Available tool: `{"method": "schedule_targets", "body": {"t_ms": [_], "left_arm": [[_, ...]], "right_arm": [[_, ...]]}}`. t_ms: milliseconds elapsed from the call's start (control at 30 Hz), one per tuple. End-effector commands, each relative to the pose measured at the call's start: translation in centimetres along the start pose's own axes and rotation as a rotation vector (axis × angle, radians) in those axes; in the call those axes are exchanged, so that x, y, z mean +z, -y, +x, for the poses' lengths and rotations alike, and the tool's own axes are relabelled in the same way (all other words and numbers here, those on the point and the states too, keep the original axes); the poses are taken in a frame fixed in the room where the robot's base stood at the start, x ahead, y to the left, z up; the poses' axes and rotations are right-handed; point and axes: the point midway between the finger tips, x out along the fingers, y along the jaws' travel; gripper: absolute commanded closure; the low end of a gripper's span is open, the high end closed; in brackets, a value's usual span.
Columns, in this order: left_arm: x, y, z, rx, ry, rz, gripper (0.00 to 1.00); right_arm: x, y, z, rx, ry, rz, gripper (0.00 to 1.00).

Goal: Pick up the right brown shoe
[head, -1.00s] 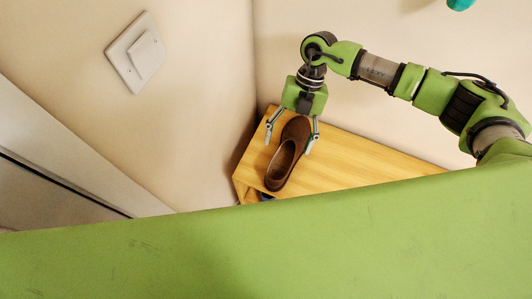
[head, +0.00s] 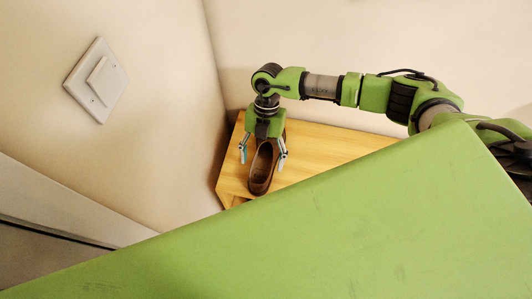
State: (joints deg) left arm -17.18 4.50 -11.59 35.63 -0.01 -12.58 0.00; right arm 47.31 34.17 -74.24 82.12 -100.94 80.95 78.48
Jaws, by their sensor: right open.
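One brown shoe (head: 262,173) stands on the wooden shelf top (head: 325,150), near its left end, with its opening facing up. My right gripper (head: 263,157) is above the shoe and points down. Its two fingers are spread, one on each side of the shoe. The gripper body hides the far part of the shoe. I cannot tell whether the fingers touch it. No second shoe shows on the shelf top. My left gripper is not in view.
Pale walls meet in a corner behind the shelf. A white light switch (head: 96,80) is on the left wall. A large green surface of mine covers the lower front of the view. The shelf top right of the shoe is clear.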

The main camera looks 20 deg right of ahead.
Motion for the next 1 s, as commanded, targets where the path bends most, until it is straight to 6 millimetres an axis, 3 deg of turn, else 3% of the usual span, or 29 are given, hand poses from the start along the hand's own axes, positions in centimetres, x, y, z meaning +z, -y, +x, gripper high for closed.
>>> {"method": "schedule_targets", "body": {"t_ms": [233,533,567,700,1000], "left_arm": [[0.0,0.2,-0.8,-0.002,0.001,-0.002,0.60],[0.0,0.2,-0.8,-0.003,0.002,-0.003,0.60],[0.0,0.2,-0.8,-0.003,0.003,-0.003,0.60],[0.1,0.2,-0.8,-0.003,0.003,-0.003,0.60],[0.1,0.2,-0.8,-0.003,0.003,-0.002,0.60]], "right_arm": [[-0.2,0.0,3.6,-0.001,-0.003,0.000,0.32],[-0.1,0.0,4.4,0.000,-0.001,-0.001,0.32],[-0.1,0.0,4.4,-0.001,-0.001,-0.001,0.35],[-0.1,0.0,4.3,-0.001,-0.001,-0.001,0.71],[-0.1,-0.1,4.3,0.001,-0.001,-0.001,0.73]]}}
